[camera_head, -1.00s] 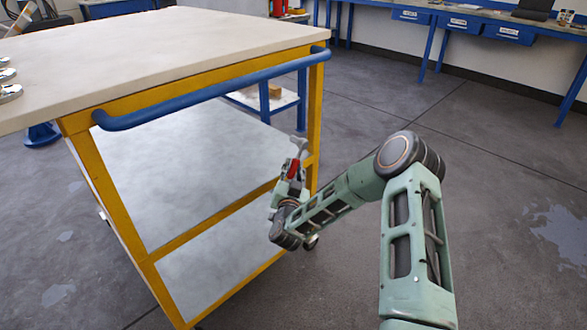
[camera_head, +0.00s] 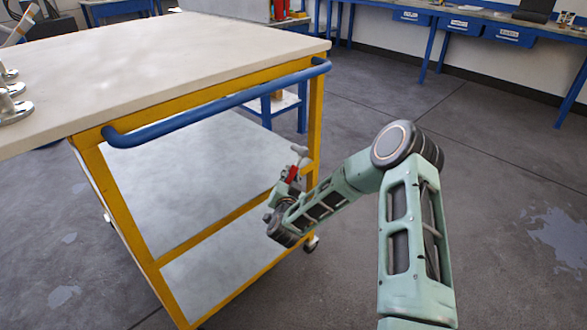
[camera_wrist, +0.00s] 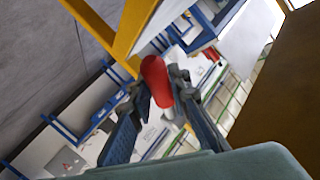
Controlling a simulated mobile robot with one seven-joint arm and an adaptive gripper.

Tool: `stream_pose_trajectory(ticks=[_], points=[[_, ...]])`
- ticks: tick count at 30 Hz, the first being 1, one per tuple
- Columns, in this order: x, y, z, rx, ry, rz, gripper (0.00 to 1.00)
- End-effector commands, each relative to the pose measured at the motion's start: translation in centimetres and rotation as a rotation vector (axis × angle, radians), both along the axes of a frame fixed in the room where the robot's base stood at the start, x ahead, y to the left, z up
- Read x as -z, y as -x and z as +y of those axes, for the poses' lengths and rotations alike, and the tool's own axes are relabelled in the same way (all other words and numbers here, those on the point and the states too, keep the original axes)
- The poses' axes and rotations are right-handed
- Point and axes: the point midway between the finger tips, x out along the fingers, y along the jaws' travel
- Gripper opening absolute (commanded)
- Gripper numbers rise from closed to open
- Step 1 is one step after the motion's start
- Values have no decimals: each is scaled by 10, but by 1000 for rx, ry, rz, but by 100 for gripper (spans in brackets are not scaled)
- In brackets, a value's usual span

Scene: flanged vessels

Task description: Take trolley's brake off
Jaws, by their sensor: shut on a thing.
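The trolley (camera_head: 90,165) has a yellow frame, a pale top and a blue push bar (camera_head: 220,103), and fills the left of the head view. A red lever handle (camera_wrist: 156,80), seemingly its brake lever, sits between the fingers of my gripper (camera_wrist: 160,88) in the wrist view. My gripper is shut on it. In the head view my gripper (camera_head: 290,178) is beside the trolley's near right post, below the push bar. Red (camera_head: 292,173) shows there, with a grey tip above it. How the lever joins the trolley is hidden.
Shiny flanged metal parts (camera_head: 12,105) stand at the top's left edge. A trolley caster (camera_head: 311,243) shows under my arm. Blue workbenches (camera_head: 470,22) line the far wall. The floor (camera_head: 500,200) to the right is clear.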

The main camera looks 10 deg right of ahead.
Motion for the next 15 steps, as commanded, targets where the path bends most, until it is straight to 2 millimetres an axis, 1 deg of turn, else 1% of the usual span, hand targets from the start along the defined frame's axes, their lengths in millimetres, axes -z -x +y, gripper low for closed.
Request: stream_pose_trajectory(ticks=[1, 15], points=[[-13, 2, 3, -2, -31, 26, 0], [-41, 13, 17, 0, -388, 282, 0]])
